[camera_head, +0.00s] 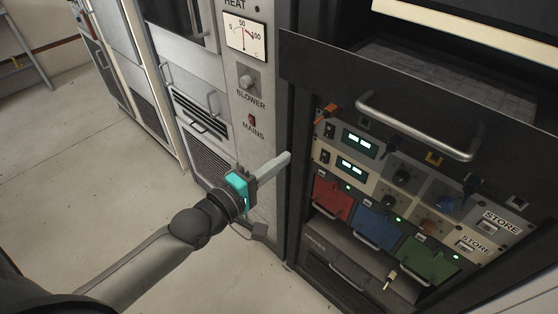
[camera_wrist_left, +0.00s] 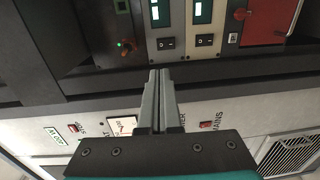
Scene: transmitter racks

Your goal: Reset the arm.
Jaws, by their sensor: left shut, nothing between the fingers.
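My left gripper (camera_head: 286,158) reaches in from the lower left of the head view, in front of the rack. Its fingers are shut and empty, pointing right toward the rack's front edge. In the left wrist view the shut fingers (camera_wrist_left: 160,85) point up the picture, with rack panels behind them. I cannot tell whether they touch anything. My right gripper is in neither view.
The rack holds red (camera_head: 332,197), blue (camera_head: 373,222) and green (camera_head: 430,260) modules. A drawer with a metal handle (camera_head: 415,128) sits above them. A meter (camera_head: 245,37), the BLOWER knob (camera_head: 249,82) and the MAINS switch (camera_head: 252,120) are near my gripper. Floor (camera_head: 70,150) is clear at left.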

